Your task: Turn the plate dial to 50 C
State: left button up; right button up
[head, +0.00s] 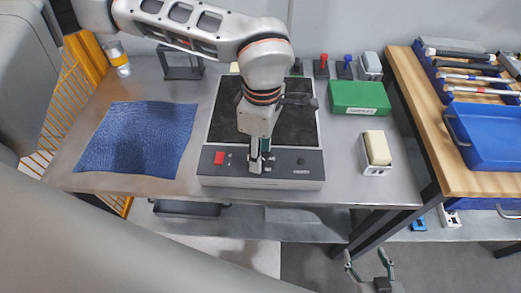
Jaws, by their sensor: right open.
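The hot plate has a dark top and a grey front panel (236,172), and stands on the steel bench. A red switch (219,157) is at the panel's left, and a small dark knob (300,161) is at its right. My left gripper (260,163) points down at the middle of the panel, its fingers touching or just above it. They hide what is between them, so I cannot see the dial or its setting, nor whether they grip it. My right gripper (368,261) is open and empty at the bottom right, below the bench front.
A blue cloth (138,138) lies left of the plate. A green box (359,97) and a cream block in a holder (377,149) stand to the right. A wooden bench (428,108) with a blue tray (490,137) is further right. The bench front between cloth and plate is clear.

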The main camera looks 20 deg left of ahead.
pick_arm(q)
jog(key=shift+r, duration=0.35)
notch_tip(320, 180, up, 11)
jog(key=shift+w+r, duration=0.15)
jog(key=shift+w, duration=0.15)
